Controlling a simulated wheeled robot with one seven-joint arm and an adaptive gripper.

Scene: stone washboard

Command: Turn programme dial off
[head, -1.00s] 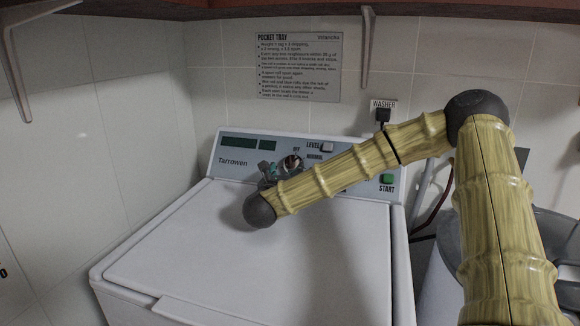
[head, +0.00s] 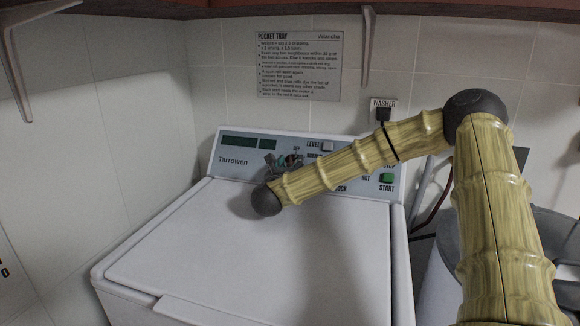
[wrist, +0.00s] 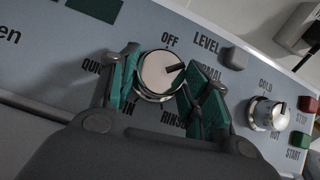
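The programme dial (wrist: 158,76) is a round, pale knob with a metallic rim on the washer's sloped panel. In the wrist view its dark pointer faces right and slightly up, toward the partly covered NORMAL label; OFF is printed above the dial. My gripper (wrist: 165,92) has its green-padded fingers apart, one on the dial's left and one on its lower right. Both are very close to the rim; I cannot tell whether they touch it. In the head view my gripper (head: 279,163) is at the dial (head: 294,159) and partly covers it. The lower labels are partly hidden.
A second knob (wrist: 266,114), marked COLD and HOT, sits to the right, with a red STOP button (wrist: 309,104) and a green START button (wrist: 299,140). A LEVEL button (wrist: 235,57) is nearer. The white lid (head: 250,260) is clear below my arm.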

